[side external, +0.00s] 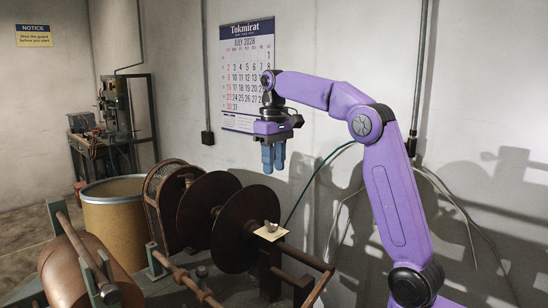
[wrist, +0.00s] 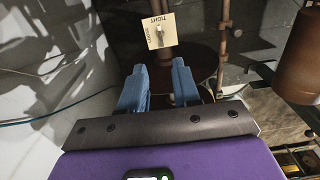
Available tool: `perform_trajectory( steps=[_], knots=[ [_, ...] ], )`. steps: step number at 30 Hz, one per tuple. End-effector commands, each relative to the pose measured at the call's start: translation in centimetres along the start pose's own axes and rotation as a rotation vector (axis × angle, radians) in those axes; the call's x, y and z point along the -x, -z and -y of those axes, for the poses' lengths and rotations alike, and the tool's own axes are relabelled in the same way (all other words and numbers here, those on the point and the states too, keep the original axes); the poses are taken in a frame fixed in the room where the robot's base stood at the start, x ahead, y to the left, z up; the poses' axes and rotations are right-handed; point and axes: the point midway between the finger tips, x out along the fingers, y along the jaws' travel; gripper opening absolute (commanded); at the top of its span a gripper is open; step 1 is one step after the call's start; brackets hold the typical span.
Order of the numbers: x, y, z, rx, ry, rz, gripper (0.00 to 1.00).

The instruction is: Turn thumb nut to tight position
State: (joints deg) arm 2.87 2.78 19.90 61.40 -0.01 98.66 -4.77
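The thumb nut (side external: 271,227) is a small metal piece on a cream label plate (side external: 266,234), beside the large dark disc. In the wrist view the thumb nut (wrist: 159,35) sits on the plate (wrist: 153,41) ahead of the fingertips, near the top. The plate reads TIGHT at one edge, with a second word, hard to read, along another edge. The exact direction of the nut's wings is too small to tell. My gripper (side external: 273,158) hangs above the plate with its blue fingers down. In the wrist view my gripper (wrist: 157,72) is open and empty, apart from the nut.
Two large dark discs (side external: 240,214) stand left of the plate, with a brown roll (side external: 80,275) and metal bars (side external: 180,275) in front. A tan drum (side external: 118,215) stands behind. A cable (side external: 312,180) runs along the wall. The air between gripper and plate looks clear.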

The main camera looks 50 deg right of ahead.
Motion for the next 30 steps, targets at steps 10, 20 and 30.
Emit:
perform_trajectory(
  steps=[10, 20, 30],
  knots=[
    [1.2, -0.1, 0.0, -0.001, 0.000, 0.000, 0.32],
    [1.2, -0.1, 0.0, -0.001, 0.000, 0.000, 0.32],
    [0.3, -0.8, 2.5, 0.081, 0.000, -0.001, 0.32]
  ],
)
